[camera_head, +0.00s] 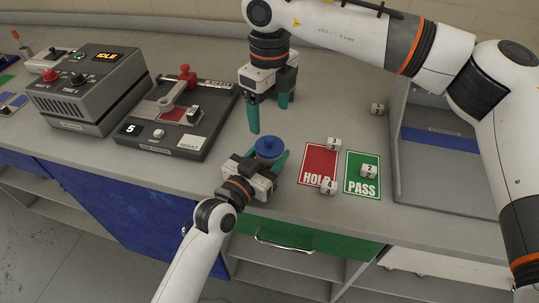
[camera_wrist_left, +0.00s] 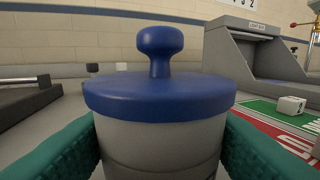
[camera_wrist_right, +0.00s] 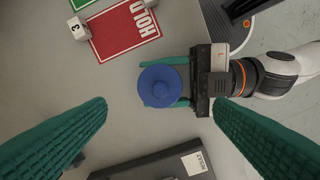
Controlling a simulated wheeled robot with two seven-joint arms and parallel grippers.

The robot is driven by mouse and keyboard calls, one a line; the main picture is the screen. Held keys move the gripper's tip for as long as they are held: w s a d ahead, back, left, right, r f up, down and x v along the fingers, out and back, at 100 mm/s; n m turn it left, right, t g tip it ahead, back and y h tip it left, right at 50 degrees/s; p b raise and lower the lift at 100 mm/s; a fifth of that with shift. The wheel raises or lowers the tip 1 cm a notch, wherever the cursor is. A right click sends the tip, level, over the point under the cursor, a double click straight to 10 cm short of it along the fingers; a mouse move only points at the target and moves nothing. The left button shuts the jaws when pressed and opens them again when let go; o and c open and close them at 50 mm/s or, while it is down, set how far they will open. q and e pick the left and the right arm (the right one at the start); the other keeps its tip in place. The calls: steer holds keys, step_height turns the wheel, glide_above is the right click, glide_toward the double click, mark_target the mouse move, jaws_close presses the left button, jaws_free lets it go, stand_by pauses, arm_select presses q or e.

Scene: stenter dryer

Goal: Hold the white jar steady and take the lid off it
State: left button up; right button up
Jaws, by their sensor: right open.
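The white jar (camera_wrist_left: 160,150) stands upright on the bench, its grey-white body showing below the lid in the left wrist view. Its blue lid (camera_head: 269,148) with a round knob (camera_wrist_left: 160,42) sits level on top. My left gripper (camera_head: 265,162) has one finger on each side of the jar's body, below the lid, and appears shut on it. My right gripper (camera_head: 268,116) is open and empty, above and behind the jar. In the right wrist view the lid (camera_wrist_right: 160,86) lies between its fingers, lower down.
A red HOLD card (camera_head: 317,163) and a green PASS card (camera_head: 362,173) with several numbered cubes lie right of the jar. A dark tester (camera_head: 170,120) and a grey IDLE box (camera_head: 88,88) stand left. A grey booth (camera_head: 440,150) stands at right. The bench's front edge is close.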

mark_target(270, 139)
arm_select(q)
steer(key=c, duration=0.5)
arm_select(e)
steer(key=shift+o, duration=0.7)
steer(key=shift+r, duration=0.15)
step_height(270, 139, down, 8)
steer(key=m, duration=0.3)
steer(key=shift+m, duration=0.3)
steer(key=shift+c, duration=0.3)
steer(key=c, duration=1.1)
arm_select(q)
steer(key=shift+f, duration=0.1)
arm_select(e)
steer(key=shift+r, duration=0.15)
steer(key=shift+r, duration=0.95)
